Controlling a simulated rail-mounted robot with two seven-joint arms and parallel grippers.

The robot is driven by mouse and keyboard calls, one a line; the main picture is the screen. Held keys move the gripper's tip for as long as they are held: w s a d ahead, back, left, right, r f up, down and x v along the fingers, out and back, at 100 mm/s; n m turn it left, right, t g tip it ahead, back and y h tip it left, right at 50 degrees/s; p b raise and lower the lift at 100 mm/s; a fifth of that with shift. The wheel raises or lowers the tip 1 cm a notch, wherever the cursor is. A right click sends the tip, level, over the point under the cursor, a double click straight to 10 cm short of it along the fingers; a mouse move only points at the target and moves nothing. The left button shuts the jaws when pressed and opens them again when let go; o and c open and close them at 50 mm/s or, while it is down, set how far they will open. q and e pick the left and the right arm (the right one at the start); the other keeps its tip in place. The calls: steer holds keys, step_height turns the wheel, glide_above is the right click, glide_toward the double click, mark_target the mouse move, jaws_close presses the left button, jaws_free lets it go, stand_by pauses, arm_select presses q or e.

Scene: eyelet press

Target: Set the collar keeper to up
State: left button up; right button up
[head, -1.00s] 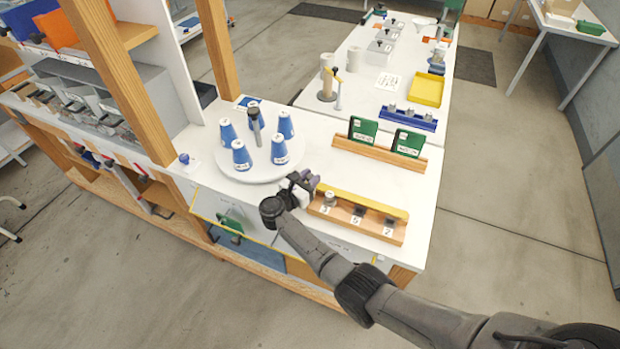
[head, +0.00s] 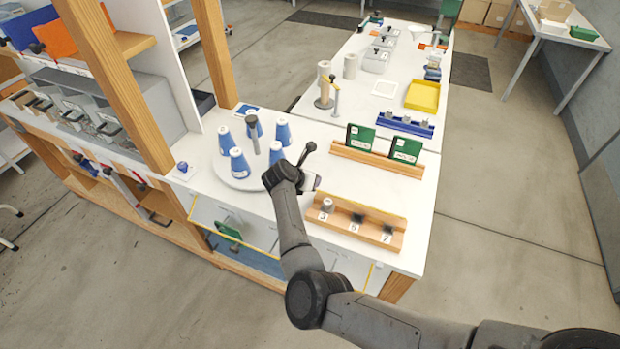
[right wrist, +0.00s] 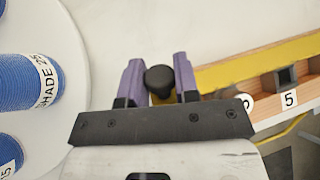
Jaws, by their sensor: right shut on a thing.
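The wooden block (head: 345,228) with numbered slots sits at the near right of the white bench. A yellow bar (head: 372,204), which I take to be the collar keeper, runs along its back edge. In the right wrist view the yellow bar (right wrist: 245,70) reaches toward a round black knob (right wrist: 160,80). My right gripper (right wrist: 158,82) has its two purple fingers shut around that knob. In the head view my right gripper (head: 315,183) is at the block's left end, and my wrist hides the knob. My left gripper is in no view.
A round white turntable (head: 232,178) with blue cones (head: 240,163) and a grey post stands just left of my gripper. A wooden rack (head: 375,160) with green cards (head: 404,150) stands behind the block. Bare bench lies between rack and block.

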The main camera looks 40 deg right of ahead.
steer(key=shift+w+d+g+y, duration=0.25)
steer(key=shift+g+y, duration=0.15)
steer(key=shift+y, duration=0.5)
steer(key=shift+d+f+y, duration=0.1)
steer(key=shift+y, duration=0.4)
steer(key=shift+w+d+f+n+g+y+b, duration=0.1)
steer(key=shift+d+f+n+g+y+b, duration=0.15)
steer(key=shift+g+y+b, duration=0.45)
steer(key=y+b, duration=0.1)
steer(key=b, duration=0.2)
steer(key=f+g+y+b, duration=0.1)
steer(key=y+b, duration=0.1)
steer(key=n+y+b, duration=0.1)
steer(key=b, duration=0.2)
steer(key=shift+w+d+f+g+b, duration=0.15)
steer(key=shift+d+g+b, duration=0.15)
steer(key=shift+d, duration=0.05)
steer(key=shift+g+y+b, duration=0.3)
steer(key=shift+y+b, duration=0.3)
steer(key=shift+b, duration=0.35)
steer(key=o, duration=0.9)
steer(key=shift+d, duration=0.1)
